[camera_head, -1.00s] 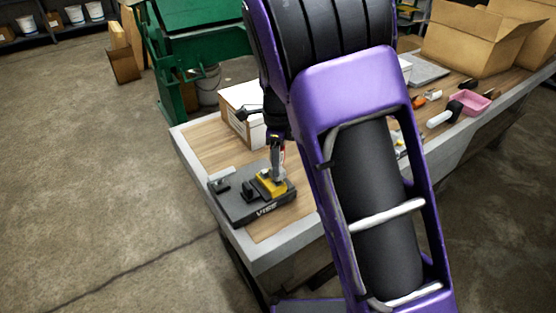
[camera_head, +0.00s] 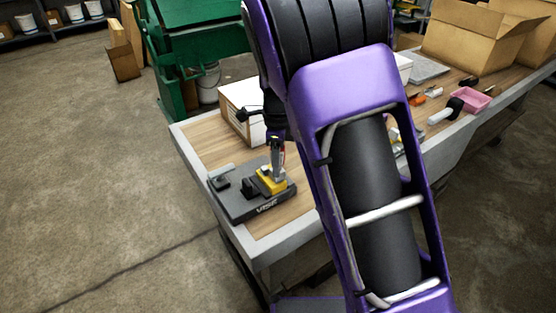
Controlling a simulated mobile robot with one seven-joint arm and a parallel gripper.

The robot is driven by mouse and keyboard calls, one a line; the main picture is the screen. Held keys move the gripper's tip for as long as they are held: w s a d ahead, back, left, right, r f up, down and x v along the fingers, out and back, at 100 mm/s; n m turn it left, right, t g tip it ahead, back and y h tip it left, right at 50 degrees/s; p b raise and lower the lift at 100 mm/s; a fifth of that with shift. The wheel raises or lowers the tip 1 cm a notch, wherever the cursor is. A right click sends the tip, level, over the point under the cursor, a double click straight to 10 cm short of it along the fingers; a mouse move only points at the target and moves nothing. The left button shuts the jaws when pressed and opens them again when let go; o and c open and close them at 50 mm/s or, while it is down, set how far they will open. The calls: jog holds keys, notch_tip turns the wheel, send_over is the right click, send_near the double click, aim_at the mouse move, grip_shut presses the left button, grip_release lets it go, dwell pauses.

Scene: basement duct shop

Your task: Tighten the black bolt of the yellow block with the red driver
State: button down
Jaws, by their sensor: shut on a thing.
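The yellow block (camera_head: 272,184) sits in the dark grey vise (camera_head: 238,206) on the near left end of the workbench. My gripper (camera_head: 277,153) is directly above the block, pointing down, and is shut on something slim. A small bit of red shows beside the fingers, which fits the red driver (camera_head: 283,157), but most of it is hidden. The black bolt cannot be made out; the gripper and the tool cover that spot. I cannot tell whether the driver's tip touches the bolt.
A white box (camera_head: 242,106) stands on the bench just behind the vise. Farther right are a pink bin (camera_head: 472,101), small loose tools and an open cardboard box (camera_head: 478,42). A green machine (camera_head: 200,45) stands behind the bench. My arm hides the bench's middle.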

jog(key=shift+f, duration=0.3)
jog(key=shift+r+m+p, duration=0.1)
jog(key=shift+m+p, duration=0.55)
jog(key=shift+m, duration=0.05)
jog(key=shift+m+p, duration=0.35)
jog(key=shift+m, duration=0.05)
jog(key=shift+m, duration=0.6)
jog(key=shift+m, duration=1.8)
